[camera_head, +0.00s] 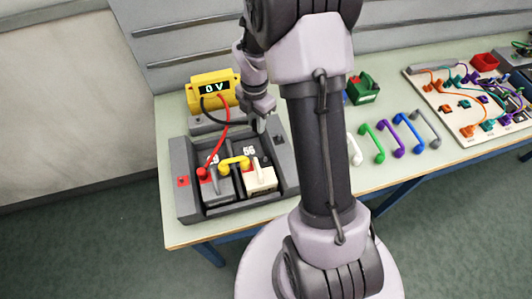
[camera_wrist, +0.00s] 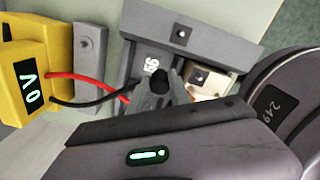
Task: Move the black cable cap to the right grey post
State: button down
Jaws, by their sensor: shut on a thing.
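The black cable cap (camera_wrist: 160,80) is between the fingertips of my gripper (camera_wrist: 161,88) in the wrist view, and the fingers are shut on it. In the head view my gripper (camera_head: 260,124) is over the back right part of the dark grey tray, near the number 56. The tray's right grey side block (camera_head: 281,142) has a dark square; this block also shows in the wrist view (camera_wrist: 205,42), apart from the cap. A black cable (camera_wrist: 92,104) runs from the cap to the yellow meter (camera_head: 213,91), which reads 0 V.
A red cap (camera_head: 202,173) with a red cable sits on the grey battery (camera_head: 216,187). A yellow bridge (camera_head: 235,163) spans towards the beige battery (camera_head: 260,178). Coloured handles, a green box (camera_head: 363,90) and a wired board (camera_head: 470,100) lie to the right.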

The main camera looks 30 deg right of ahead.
jog(key=w+d+p, duration=0.3)
jog(key=w+p, duration=0.3)
jog(key=w, duration=1)
jog(key=shift+w+d, duration=0.2)
jog(key=shift+d, duration=0.2)
jog(key=shift+f+b, duration=1.95)
jog(key=shift+f, duration=1.6)
jog(key=shift+f, duration=0.1)
jog(key=shift+f+b, duration=0.75)
jog(key=shift+f, duration=0.25)
